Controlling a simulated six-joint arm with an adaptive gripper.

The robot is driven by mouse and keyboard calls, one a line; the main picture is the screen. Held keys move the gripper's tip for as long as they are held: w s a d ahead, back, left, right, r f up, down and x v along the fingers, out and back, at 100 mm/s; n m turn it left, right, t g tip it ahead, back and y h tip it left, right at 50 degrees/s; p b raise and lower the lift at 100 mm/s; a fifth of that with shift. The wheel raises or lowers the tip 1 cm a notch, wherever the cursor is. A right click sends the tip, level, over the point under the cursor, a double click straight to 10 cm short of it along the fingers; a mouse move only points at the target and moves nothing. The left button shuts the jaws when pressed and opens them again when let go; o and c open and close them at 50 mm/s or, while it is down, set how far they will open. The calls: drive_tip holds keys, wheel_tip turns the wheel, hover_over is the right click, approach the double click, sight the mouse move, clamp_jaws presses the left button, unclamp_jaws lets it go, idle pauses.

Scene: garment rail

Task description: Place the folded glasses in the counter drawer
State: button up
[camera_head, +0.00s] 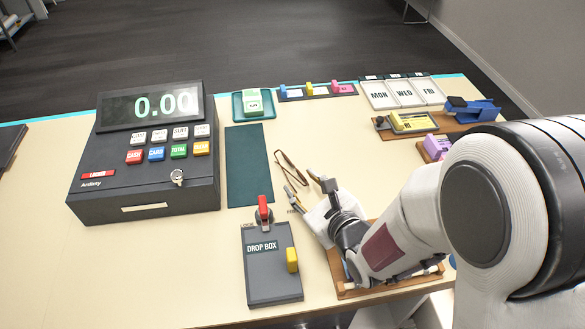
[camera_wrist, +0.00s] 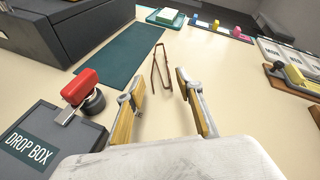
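The folded glasses (camera_head: 292,168) appear as a thin brown frame lying on the cream counter, just right of the dark green mat. They also show in the wrist view (camera_wrist: 158,67), beyond and between my fingertips. My gripper (camera_head: 307,188) is open, with its two wood-coloured fingers spread and nothing between them. In the wrist view my gripper (camera_wrist: 163,95) points toward the glasses and stays short of them. I cannot clearly make out the counter drawer; my arm covers part of the counter's front edge.
The drop box (camera_head: 270,270), with a red-handled part (camera_head: 264,212) behind it, stands close left of my gripper. The cash register (camera_head: 145,160) is at left, the green mat (camera_head: 248,160) beside it. A wooden tray (camera_head: 345,288) lies under my arm. Day cards (camera_head: 403,93) stand back right.

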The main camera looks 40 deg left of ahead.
sight(292, 175)
drive_tip(key=shift+x, duration=2.55)
drive_tip(key=shift+s+a, duration=0.1)
drive_tip(key=shift+s, duration=0.05)
drive_tip(key=c, duration=0.7)
drive_tip(key=shift+r, duration=0.15)
drive_tip(key=shift+r, duration=4.9)
